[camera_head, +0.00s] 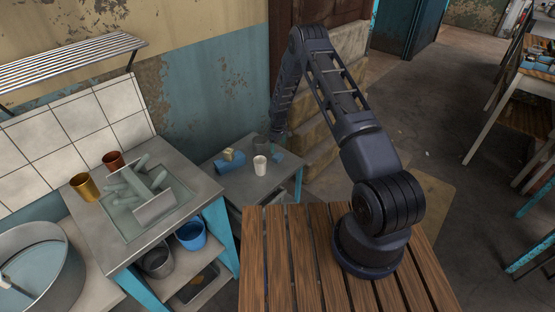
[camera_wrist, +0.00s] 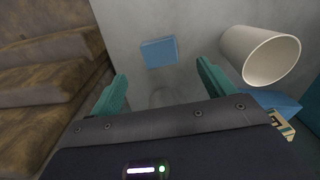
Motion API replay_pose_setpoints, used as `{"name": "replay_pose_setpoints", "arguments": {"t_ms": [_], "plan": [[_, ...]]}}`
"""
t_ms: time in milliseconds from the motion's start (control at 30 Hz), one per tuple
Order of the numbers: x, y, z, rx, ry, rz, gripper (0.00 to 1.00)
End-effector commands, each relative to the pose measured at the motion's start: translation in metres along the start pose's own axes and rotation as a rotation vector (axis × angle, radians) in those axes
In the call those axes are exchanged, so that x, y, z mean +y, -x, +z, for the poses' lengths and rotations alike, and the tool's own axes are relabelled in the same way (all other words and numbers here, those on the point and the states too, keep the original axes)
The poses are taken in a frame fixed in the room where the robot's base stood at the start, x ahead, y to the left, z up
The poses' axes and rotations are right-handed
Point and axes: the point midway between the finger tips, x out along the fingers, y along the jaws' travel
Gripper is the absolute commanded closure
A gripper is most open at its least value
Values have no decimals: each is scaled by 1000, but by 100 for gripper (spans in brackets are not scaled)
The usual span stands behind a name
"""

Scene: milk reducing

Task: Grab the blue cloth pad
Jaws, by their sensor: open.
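The blue cloth pad (camera_wrist: 158,52) is a small flat square on the grey table in the wrist view. It also shows as a small blue patch in the head view (camera_head: 278,157), just right of the white cup. My gripper (camera_wrist: 162,68) is open, its two teal fingers spread apart. In the wrist view the pad appears beyond the fingertips, between their lines, with a visible gap and nothing held. In the head view my arm reaches down over the back of the small table, and the fingers are hard to make out there.
Stone steps (camera_wrist: 45,60) flank the table.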

Motion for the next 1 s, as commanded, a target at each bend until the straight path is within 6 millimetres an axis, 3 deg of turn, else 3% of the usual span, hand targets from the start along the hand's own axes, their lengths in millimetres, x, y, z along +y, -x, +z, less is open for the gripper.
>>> {"name": "replay_pose_setpoints", "arguments": {"t_ms": [100,367,700,967,1000], "plan": [[0,-18,0,0,0,0,18],[0,-34,-1,0,0,0,18],[0,-74,-5,0,-1,1,18],[1,-78,-5,1,-1,1,18],[1,-78,-5,1,-1,1,22]]}}
